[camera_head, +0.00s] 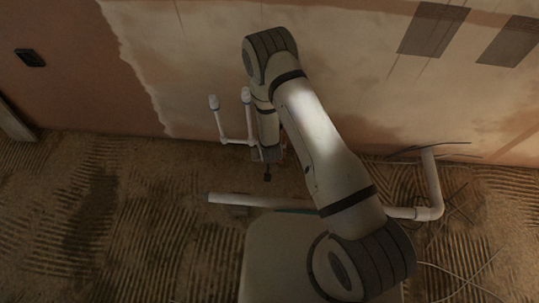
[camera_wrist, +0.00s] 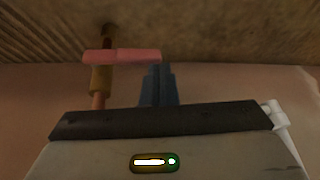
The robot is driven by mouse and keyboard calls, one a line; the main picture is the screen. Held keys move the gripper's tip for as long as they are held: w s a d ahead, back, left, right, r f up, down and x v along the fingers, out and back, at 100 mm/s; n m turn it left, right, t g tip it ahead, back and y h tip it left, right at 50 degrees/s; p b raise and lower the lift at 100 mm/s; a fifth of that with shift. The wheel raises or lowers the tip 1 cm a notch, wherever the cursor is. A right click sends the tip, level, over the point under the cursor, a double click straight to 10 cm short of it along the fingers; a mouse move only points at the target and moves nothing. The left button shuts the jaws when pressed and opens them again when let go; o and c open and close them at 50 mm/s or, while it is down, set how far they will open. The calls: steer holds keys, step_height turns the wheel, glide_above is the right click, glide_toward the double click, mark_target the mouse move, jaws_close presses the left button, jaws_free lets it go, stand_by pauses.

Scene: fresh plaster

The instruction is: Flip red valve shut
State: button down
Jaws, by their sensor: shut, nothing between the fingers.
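The red valve handle (camera_wrist: 122,56) shows in the wrist view as a flat bar lying crosswise over a brass-coloured valve body (camera_wrist: 101,80). A copper-coloured pipe (camera_wrist: 99,101) runs into the body. My gripper (camera_wrist: 158,72) has its dark fingers together and empty, just right of the valve body and close to the handle's right part. I cannot tell whether the fingers touch the handle. In the head view my gripper (camera_head: 267,177) points down near the wall's foot.
White upright pipes (camera_head: 220,120) stand left of my gripper, and one white pipe (camera_wrist: 276,113) shows at the right in the wrist view. A long white pipe (camera_head: 240,200) lies in front. The plastered wall (camera_head: 190,60) is behind. Ridged floor at left is clear.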

steer(key=shift+a+f, duration=0.25)
steer(key=shift+f, duration=0.15)
steer(key=shift+a+f+b, duration=0.1)
steer(key=shift+f+b, duration=0.15)
steer(key=shift+b, duration=0.1)
